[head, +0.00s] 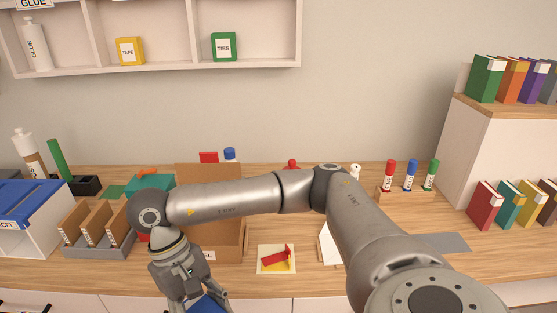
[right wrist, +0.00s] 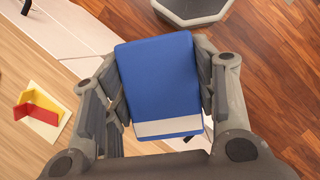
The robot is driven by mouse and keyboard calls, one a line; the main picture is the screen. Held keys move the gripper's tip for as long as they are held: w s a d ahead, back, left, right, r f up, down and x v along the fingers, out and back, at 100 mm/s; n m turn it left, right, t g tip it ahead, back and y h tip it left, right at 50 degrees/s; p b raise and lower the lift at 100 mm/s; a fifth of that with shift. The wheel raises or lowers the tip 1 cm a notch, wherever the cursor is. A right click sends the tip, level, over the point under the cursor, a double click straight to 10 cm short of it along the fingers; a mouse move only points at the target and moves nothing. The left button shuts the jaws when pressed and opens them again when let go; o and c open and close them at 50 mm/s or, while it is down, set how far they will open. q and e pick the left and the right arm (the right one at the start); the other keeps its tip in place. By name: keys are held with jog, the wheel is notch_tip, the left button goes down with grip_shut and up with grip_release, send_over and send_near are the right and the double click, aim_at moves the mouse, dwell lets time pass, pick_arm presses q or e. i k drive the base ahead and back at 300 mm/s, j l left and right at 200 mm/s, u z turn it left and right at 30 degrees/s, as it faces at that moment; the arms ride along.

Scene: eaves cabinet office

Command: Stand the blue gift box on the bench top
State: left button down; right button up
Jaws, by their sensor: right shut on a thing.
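The blue gift box (right wrist: 155,75) is a flat blue block with a white band near one end. My right gripper (right wrist: 160,62) is shut on it, one finger along each side. In the head view the right gripper (head: 192,290) hangs low at the bottom edge, and only a small part of the blue box (head: 207,304) shows. The box is at the front of the bench top (head: 290,232); in the right wrist view it overlaps the white cabinet fronts and the floor, apart from the wood. My left gripper is not in view.
A cardboard box (head: 232,225) stands behind my right arm. A sorter (head: 98,250) and blue-lidded bin (head: 35,215) stand at left. A note with red and yellow pieces (head: 276,259) lies near the front edge. Markers (head: 410,178) and books (head: 510,205) are at right.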

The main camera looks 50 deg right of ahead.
aim_at(282, 220)
jog(key=i+j+z, duration=0.4)
jog(key=i+j, duration=0.2)
jog(key=i+z, duration=0.1)
jog(key=z, duration=0.7)
